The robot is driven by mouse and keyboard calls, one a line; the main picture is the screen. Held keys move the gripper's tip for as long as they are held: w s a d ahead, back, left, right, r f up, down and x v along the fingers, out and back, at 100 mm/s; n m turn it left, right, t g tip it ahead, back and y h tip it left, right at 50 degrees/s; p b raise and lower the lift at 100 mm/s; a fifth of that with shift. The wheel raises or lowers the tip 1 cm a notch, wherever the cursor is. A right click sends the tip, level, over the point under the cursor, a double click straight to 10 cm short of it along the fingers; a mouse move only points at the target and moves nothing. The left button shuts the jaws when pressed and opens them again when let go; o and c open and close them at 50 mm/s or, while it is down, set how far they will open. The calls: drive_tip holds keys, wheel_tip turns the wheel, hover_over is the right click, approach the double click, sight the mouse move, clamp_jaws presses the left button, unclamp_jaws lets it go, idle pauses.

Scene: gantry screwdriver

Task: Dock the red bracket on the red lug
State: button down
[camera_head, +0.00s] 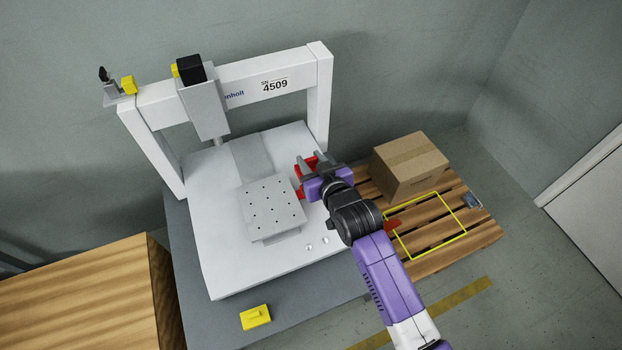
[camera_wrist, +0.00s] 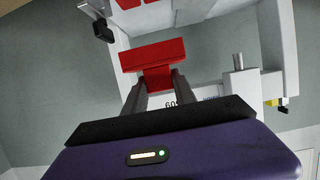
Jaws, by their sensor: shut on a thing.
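The red bracket (camera_wrist: 152,55) is held between my gripper's two fingers (camera_wrist: 158,82) in the wrist view. It looks like a wide bar on a narrower stem, and the fingers grip the stem. A second red piece (camera_wrist: 130,3), cut off by the top edge, may be the red lug; a gap separates it from the bracket. In the head view my gripper (camera_head: 306,169) is over the right edge of the machine bed. Red (camera_head: 299,191) shows around the fingers there, but I cannot tell bracket from lug.
The white gantry (camera_head: 265,72) with its screwdriver head (camera_head: 205,105) stands over the white bed (camera_head: 222,262). A grey perforated plate (camera_head: 271,208) lies left of my gripper. A cardboard box (camera_head: 408,167) stands on the pallet (camera_head: 478,232) at right. A yellow block (camera_head: 255,317) lies in front.

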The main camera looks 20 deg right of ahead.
wheel_tip(320, 180, down, 7)
drive_tip(key=b, duration=0.1)
idle(0.3)
drive_tip(key=shift+f+b, duration=0.4)
drive_tip(key=shift+f, duration=0.05)
drive_tip(key=shift+f, duration=0.1)
drive_tip(key=c, duration=1)
unclamp_jaws()
drive_tip(key=v, duration=0.4)
drive_tip(key=p+v, duration=0.1)
drive_tip(key=v, duration=0.3)
drive_tip(key=r+p+v, duration=0.1)
drive_tip(key=v, duration=0.3)
